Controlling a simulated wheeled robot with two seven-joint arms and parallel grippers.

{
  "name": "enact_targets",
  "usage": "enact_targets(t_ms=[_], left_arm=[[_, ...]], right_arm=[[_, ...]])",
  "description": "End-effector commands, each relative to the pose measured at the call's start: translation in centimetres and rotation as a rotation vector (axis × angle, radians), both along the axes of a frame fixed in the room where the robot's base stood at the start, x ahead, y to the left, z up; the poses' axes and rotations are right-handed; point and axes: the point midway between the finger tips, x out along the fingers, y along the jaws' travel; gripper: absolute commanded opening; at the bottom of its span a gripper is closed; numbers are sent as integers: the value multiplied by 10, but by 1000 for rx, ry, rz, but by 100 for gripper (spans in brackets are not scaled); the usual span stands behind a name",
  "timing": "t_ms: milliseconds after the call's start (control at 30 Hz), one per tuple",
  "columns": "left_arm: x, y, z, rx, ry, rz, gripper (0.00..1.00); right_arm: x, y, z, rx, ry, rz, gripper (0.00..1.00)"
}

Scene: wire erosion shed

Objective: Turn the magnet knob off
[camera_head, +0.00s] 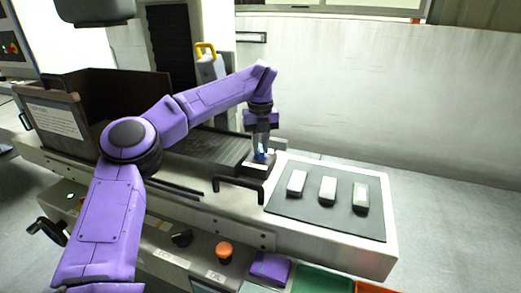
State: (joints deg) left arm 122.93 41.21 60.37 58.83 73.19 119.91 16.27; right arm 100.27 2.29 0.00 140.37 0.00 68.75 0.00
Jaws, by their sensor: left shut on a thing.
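My left arm reaches in from the left, and its purple gripper (261,151) points down over the right end of the dark grooved plate (212,147). Its fingers are shut at a small dark block (259,168) there. The magnet knob sits at this block and is almost wholly hidden by the fingers, so its turn position cannot be told. A bit of blue shows between the fingers. My right gripper is out of view.
Three pale blocks lie on a dark mat (312,221) to the right. A black handle (239,187) stands in front of the gripper. An open brown box (122,95) is at left. An orange button (224,250) and a black knob (181,239) are on the front panel.

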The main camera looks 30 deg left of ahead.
Motion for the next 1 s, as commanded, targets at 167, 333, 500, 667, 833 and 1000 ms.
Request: enact_targets(t_ms=[167,333,500,667,833,1000], left_arm=[[1,1,-1,2,-6,117,0],[1,1,1,1,-6,197,0],[1,1,1,2,-7,243,0],[1,1,2,2,-7,260,0],[1,1,2,2,-7,264,0],[1,1,2,2,-7,264,0]], right_arm=[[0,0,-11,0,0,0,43],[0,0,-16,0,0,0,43],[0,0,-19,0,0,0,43],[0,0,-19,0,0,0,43],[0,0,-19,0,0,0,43],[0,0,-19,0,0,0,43]])
